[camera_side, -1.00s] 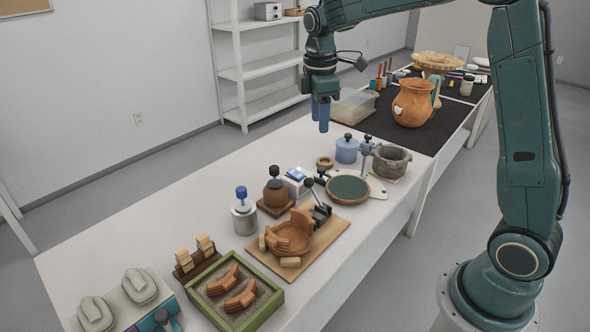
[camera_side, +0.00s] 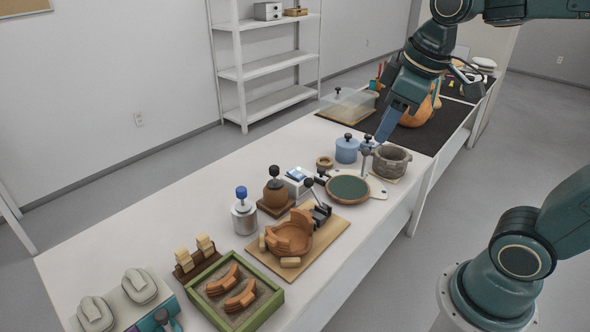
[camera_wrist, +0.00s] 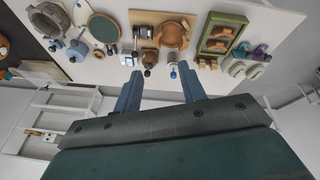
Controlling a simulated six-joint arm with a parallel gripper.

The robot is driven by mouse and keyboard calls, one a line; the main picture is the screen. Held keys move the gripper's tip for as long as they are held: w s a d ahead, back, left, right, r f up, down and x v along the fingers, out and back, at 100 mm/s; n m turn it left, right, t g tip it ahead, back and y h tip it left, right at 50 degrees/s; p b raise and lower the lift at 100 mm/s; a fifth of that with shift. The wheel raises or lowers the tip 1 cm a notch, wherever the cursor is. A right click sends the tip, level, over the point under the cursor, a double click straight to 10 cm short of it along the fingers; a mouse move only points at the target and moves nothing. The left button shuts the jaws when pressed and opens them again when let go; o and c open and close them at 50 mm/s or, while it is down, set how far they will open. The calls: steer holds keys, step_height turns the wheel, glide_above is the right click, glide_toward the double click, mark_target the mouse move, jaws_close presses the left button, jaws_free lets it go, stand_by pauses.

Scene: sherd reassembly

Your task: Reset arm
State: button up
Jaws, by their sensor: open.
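My gripper (camera_side: 385,128) hangs in the air above the far part of the white table, tilted, in front of the orange-brown jug (camera_side: 418,112). In the wrist view its two blue fingers (camera_wrist: 160,92) stand apart with nothing between them. The partly rebuilt terracotta bowl (camera_side: 290,236) sits on a wooden board (camera_side: 325,238) at mid table; it also shows in the wrist view (camera_wrist: 172,36). Curved sherds (camera_side: 240,295) lie in the green-framed tray (camera_side: 268,309).
A grey stone mortar (camera_side: 391,161), a blue lidded jar (camera_side: 346,150) and a round green-topped plate (camera_side: 348,189) stand near the gripper. The table's left side (camera_side: 150,220) is clear.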

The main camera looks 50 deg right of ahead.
steer(key=s+a+f+m+t, duration=0.1)
steer(key=s+f+m, duration=0.1)
steer(key=s, duration=0.6)
steer(key=shift+a+f+m+t, duration=0.3)
steer(key=shift+a+m, duration=0.1)
steer(key=shift+m, duration=0.3)
